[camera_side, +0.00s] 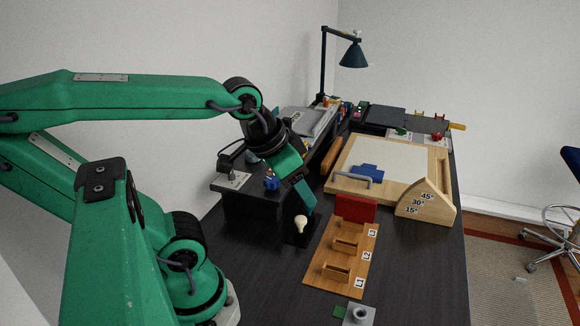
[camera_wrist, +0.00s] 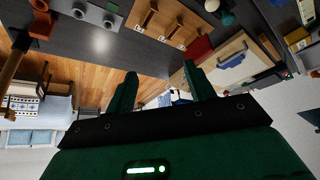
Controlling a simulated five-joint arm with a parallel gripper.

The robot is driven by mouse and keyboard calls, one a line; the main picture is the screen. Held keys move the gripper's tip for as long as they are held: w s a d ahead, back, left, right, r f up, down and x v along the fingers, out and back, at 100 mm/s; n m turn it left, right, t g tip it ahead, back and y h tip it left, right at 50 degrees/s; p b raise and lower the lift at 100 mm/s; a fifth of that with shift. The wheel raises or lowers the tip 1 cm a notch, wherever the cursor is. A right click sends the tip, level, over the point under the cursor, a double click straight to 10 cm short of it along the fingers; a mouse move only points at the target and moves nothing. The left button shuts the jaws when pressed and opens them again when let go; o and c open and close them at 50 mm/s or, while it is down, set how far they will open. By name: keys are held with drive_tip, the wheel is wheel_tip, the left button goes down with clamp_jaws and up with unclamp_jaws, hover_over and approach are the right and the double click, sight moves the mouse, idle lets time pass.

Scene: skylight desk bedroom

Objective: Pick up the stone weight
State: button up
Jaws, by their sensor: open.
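My gripper (camera_side: 305,196) is open above the dark desk, pointing down, just above a pale bulb-shaped object (camera_side: 300,224). In the wrist view my gripper's two green fingers (camera_wrist: 161,76) are spread apart with nothing held between them. I cannot tell for sure which object is the stone weight. A grey block with a round top (camera_side: 359,314) sits at the near edge of the side view and may be it. A similar grey piece (camera_wrist: 109,20) shows at the upper left of the wrist view. The block is well away from my gripper.
A wooden rack (camera_side: 342,262) with several slots and a red panel (camera_side: 355,209) stand right of my gripper. The desk's near right (camera_side: 425,275) is clear.

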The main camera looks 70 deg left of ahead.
drive_tip(key=w+a+m+g+y, duration=0.1)
drive_tip(key=w+a, duration=0.2)
drive_tip(key=a, duration=0.3)
drive_tip(key=w+a+r+g, duration=0.1)
drive_tip(key=w+a, duration=0.2)
drive_tip(key=a, duration=0.3)
drive_tip(key=w+a+m+g+y, duration=0.1)
drive_tip(key=w+a, duration=0.2)
drive_tip(key=a, duration=0.4)
drive_tip(key=s+a+f, duration=0.1)
drive_tip(key=a+f, duration=0.1)
drive_tip(key=a, duration=0.4)
drive_tip(key=s+a+f+m+g, duration=0.1)
drive_tip(key=s+a+f, duration=0.1)
drive_tip(key=a, duration=0.5)
drive_tip(key=s+a+f+g+h, duration=0.1)
drive_tip(key=s+a+f, duration=0.1)
drive_tip(key=a, duration=0.5)
drive_tip(key=shift+a+f+m, duration=0.25)
drive_tip(key=shift+f+m, duration=0.05)
drive_tip(key=shift+f, duration=0.1)
drive_tip(key=shift+s+a+f, duration=0.2)
drive_tip(key=shift+a, duration=0.2)
drive_tip(key=shift+w+a+f, duration=0.1)
drive_tip(key=shift+a+f, duration=0.05)
drive_tip(key=shift+f, duration=1.8)
drive_tip(key=shift+w+a+f, duration=0.1)
drive_tip(key=shift+a+f, duration=0.05)
drive_tip(key=shift+f, duration=1.8)
